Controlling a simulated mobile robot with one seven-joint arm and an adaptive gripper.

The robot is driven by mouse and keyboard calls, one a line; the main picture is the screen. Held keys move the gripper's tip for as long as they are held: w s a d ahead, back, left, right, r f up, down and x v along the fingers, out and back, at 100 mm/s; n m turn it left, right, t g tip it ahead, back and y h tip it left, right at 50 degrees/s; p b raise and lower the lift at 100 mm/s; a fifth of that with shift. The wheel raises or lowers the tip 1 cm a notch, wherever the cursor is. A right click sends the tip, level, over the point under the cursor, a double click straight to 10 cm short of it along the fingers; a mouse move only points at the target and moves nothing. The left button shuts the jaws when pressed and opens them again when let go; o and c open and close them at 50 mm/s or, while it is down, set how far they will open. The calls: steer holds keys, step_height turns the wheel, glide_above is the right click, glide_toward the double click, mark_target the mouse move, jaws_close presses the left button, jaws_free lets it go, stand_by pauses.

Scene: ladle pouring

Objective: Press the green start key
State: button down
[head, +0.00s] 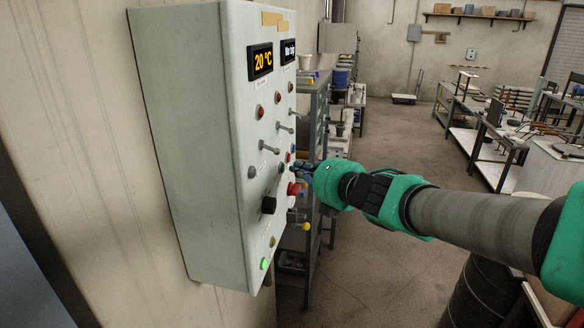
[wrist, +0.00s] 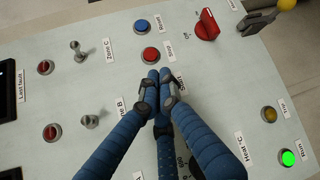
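The control panel (head: 190,130) is a pale grey box on the wall at the left of the head view; its face (wrist: 215,75) fills the wrist view. My gripper (wrist: 157,76) has blue fingers drawn together, with nothing seen between them. Their tips are over the panel face, just below the red Stop button (wrist: 150,54) and left of the Start label (wrist: 178,82). The green start key does not show; the fingers cover the spot beside its label. In the head view my gripper (head: 305,169) is close to the panel face; I cannot tell whether it touches.
A blue Reset button (wrist: 142,26) is above Stop. A red rotary knob (wrist: 207,26) is at upper right. Toggle switches (wrist: 77,47) and red lamps are at left. The green Run lamp (wrist: 288,158) is lit. A shelf rack (head: 318,115) stands behind the panel.

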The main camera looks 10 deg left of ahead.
steer(key=shift+d+p, duration=0.65)
steer(key=shift+d, duration=1.8)
steer(key=s+d+f+m+t+h+b, duration=0.1)
steer(key=s+d+f+m+h+b, duration=0.15)
steer(key=d+m, duration=0.5)
steer(key=s+d+f+m+h+b, duration=0.15)
steer(key=d+m+h, duration=0.3)
steer(key=d, duration=0.55)
steer(key=s+d+f+m+t+h+b, duration=0.1)
steer(key=s+d+m+h, duration=0.2)
steer(key=d+m, duration=0.45)
steer(key=s+d+f+m+g+h+b, duration=0.2)
steer(key=s+d+f+m+g+b, duration=0.1)
steer(key=s+d+f+m, duration=0.55)
steer(key=s+a+f+m+g+b, duration=0.1)
steer(key=s+f, duration=0.3)
steer(key=s, duration=0.4)
steer(key=s+a+f+m+g+y+b, duration=0.1)
steer(key=s+f+m+g, duration=0.2)
steer(key=s, duration=0.6)
steer(key=shift+a+f+m, duration=0.35)
steer(key=shift+m, duration=0.45)
